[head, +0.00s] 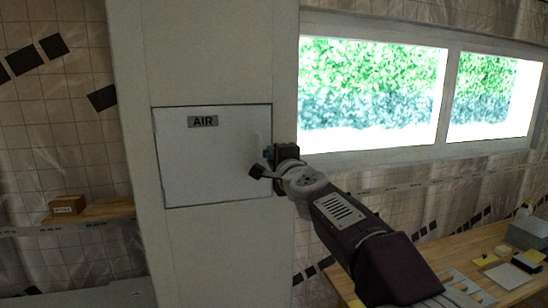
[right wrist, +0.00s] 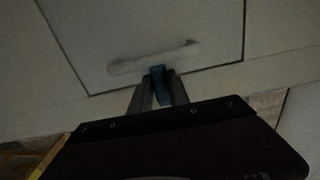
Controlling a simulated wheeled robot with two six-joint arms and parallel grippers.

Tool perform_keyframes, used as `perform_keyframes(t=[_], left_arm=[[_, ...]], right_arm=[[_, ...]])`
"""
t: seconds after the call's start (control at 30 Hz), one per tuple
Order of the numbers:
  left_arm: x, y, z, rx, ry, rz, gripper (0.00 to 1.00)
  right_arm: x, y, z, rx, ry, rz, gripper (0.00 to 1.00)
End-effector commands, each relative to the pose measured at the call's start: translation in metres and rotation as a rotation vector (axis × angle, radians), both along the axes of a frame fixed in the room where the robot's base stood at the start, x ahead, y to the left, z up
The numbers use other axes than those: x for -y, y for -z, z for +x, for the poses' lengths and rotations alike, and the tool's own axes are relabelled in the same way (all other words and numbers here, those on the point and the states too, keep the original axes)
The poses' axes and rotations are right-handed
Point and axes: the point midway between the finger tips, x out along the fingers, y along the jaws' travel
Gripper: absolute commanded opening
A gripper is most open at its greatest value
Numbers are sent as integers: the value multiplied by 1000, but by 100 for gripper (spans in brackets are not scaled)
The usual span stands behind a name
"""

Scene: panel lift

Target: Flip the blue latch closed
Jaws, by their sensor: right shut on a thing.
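The white panel (head: 205,160) marked AIR sits flush in a pale column in the head view. A pale bar handle (right wrist: 153,57) on the panel shows in the right wrist view. The blue latch (right wrist: 158,83) is at the panel's edge, just beside the handle. My right gripper (right wrist: 160,92) has its fingers on both sides of the latch and is shut on it. In the head view my right gripper (head: 271,156) is at the panel's right edge and hides most of the latch. My left gripper is not in view.
A shelf (head: 100,212) with a small brown box (head: 67,205) is at the left. A window (head: 370,95) is to the right of the column. A wooden bench (head: 465,262) with several items, including a grey box (head: 528,234), is at lower right.

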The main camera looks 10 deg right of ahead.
Motion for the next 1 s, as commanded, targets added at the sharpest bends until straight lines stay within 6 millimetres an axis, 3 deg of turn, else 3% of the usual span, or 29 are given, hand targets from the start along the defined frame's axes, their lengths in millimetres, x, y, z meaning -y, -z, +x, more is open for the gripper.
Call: perform_keyframes(t=[0.3, 0.33, 0.4, 0.73, 1.0], left_arm=[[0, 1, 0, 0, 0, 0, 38], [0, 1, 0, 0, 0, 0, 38], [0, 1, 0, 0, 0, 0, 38], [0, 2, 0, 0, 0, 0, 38], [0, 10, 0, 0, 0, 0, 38]], right_arm=[[0, 0, 0, 2, 0, -37, 0], [0, 0, 0, 2, 0, -37, 27], [0, 0, 0, 2, -1, -37, 38], [0, 1, -5, 2, -1, -35, 38], [1, 1, -61, 4, -1, -35, 38]])
